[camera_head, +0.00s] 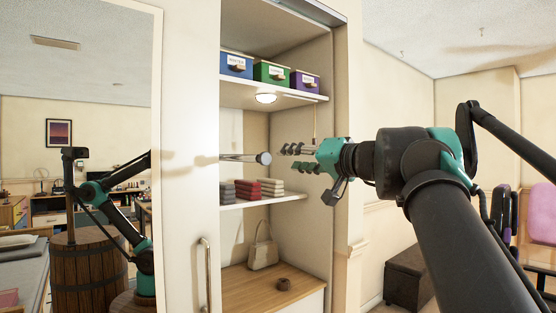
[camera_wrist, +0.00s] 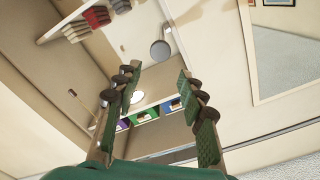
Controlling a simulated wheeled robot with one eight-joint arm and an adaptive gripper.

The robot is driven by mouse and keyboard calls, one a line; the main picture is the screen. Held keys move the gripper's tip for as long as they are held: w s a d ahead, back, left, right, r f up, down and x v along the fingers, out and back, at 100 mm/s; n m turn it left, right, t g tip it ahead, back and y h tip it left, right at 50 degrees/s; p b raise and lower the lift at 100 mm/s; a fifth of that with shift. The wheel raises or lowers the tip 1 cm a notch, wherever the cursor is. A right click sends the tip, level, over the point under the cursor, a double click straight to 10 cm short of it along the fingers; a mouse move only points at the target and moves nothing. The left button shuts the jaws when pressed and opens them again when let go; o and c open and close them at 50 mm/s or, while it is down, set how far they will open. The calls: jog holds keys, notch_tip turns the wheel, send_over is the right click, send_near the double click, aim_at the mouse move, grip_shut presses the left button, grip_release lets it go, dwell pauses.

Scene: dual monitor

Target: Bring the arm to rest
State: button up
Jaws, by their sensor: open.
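My gripper (camera_head: 292,157) is held out in front of the open wardrobe, level with the gap between its two shelves. In the wrist view its two fingers (camera_wrist: 158,95) stand wide apart with nothing between them. My arm reaches in from the lower right of the head view and is raised. The gripper looks near the wardrobe's right side in the head view; whether its tips are inside the opening I cannot tell.
The upper shelf (camera_head: 240,90) holds blue, green and purple boxes. A metal rail (camera_head: 245,158) is left of my gripper. Folded cloths (camera_head: 270,187) lie on the lower shelf, with a handbag (camera_head: 263,250) beneath. A mirror (camera_head: 80,60) stands left; a dark ottoman (camera_head: 408,277) is right.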

jog(key=w+f+n+g+h, duration=0.3)
jog(key=f+g, duration=0.4)
jog(key=f, duration=2.7)
jog(key=s+d+f+g+h, duration=0.1)
jog(key=s+d+f+h, duration=0.1)
jog(key=f, duration=0.7)
jog(key=s+d+f+m+g+h, duration=0.1)
jog(key=s+d+f, duration=0.3)
jog(key=f, duration=0.5)
jog(key=s+d+f+m+g+h, duration=0.1)
jog(key=s+d+f+h, duration=0.2)
jog(key=f, duration=0.7)
jog(key=shift+s+g+h, duration=0.4)
jog(key=shift+s+h, duration=0.05)
jog(key=shift+h, duration=0.05)
